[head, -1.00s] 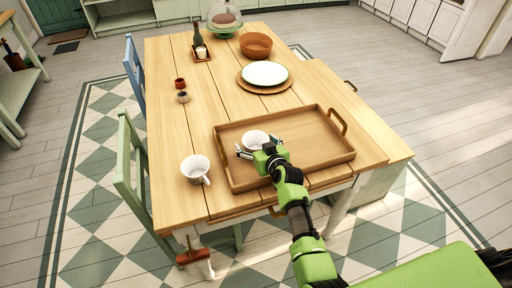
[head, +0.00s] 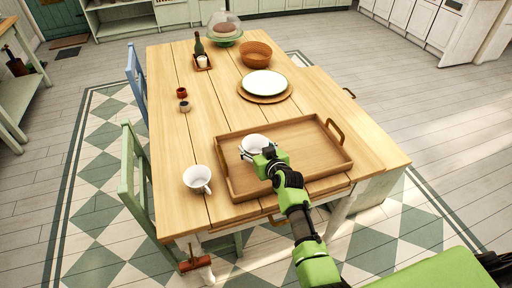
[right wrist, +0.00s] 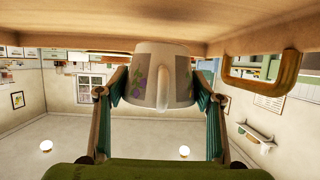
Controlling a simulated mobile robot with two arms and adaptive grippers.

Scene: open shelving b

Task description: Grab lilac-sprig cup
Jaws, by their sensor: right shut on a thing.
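The lilac-sprig cup (head: 254,142) is white and stands in the wooden tray, near its left side. In the right wrist view the cup (right wrist: 152,62) appears upside down, with purple and green sprig panels and its handle facing the camera. My right gripper (head: 259,153) is shut on the cup, one finger on each side of it, also in the right wrist view (right wrist: 162,88). I cannot tell whether the cup touches the tray floor. My left gripper is not in view.
The tray (head: 305,175) has raised walls and handles. A second white cup (head: 197,178) stands left of it. Behind are a white plate (head: 264,82), a basket (head: 256,54), two small pots and a bottle (head: 199,46).

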